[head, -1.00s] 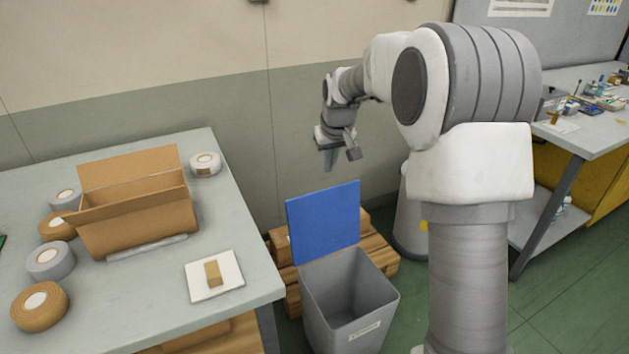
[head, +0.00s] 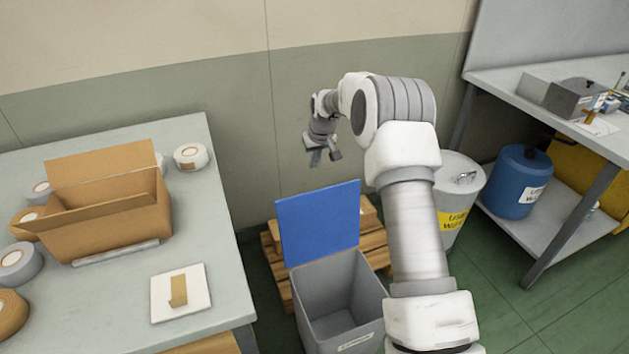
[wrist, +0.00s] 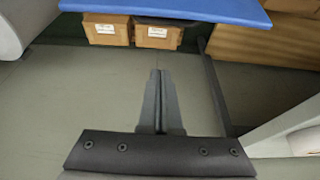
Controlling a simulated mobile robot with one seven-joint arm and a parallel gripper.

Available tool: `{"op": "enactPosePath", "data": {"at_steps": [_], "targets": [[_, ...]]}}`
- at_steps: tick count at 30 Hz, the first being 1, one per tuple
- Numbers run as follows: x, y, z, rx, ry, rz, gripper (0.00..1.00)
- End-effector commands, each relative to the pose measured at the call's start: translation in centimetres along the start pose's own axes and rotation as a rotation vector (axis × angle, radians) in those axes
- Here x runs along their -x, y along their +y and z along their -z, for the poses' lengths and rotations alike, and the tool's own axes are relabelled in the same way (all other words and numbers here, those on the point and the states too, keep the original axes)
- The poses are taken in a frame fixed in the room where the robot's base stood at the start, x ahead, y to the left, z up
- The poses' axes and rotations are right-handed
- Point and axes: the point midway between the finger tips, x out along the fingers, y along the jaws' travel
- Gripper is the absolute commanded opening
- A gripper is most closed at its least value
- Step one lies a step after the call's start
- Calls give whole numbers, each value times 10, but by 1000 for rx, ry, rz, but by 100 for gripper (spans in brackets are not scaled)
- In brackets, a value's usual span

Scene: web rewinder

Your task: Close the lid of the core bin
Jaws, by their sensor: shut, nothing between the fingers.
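The core bin (head: 345,310) is a grey open-topped box on the floor in the lower middle of the head view. Its blue lid (head: 319,222) stands upright at the bin's back edge, so the bin is open and its inside looks empty. My gripper (head: 315,158) is above and behind the lid, apart from it, pointing down. In the wrist view my gripper (wrist: 158,75) has its two fingers together with nothing between them. The lid's blue edge (wrist: 170,10) crosses the top of the wrist view, beyond the fingertips.
A table (head: 120,300) on the left holds an open cardboard box (head: 105,215) and several tape rolls. A wooden pallet (head: 372,248) lies behind the bin. A grey waste drum (head: 457,190) and a workbench (head: 545,240) with a blue drum (head: 520,180) stand right.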

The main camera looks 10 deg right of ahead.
Motion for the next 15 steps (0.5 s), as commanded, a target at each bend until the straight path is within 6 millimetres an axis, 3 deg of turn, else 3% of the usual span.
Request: {"op": "enactPosePath", "data": {"at_steps": [5, 15], "targets": [[-17, 0, -1, 0, -1, 1, 0], [-85, 0, -2, 0, -1, 1, 0]]}}
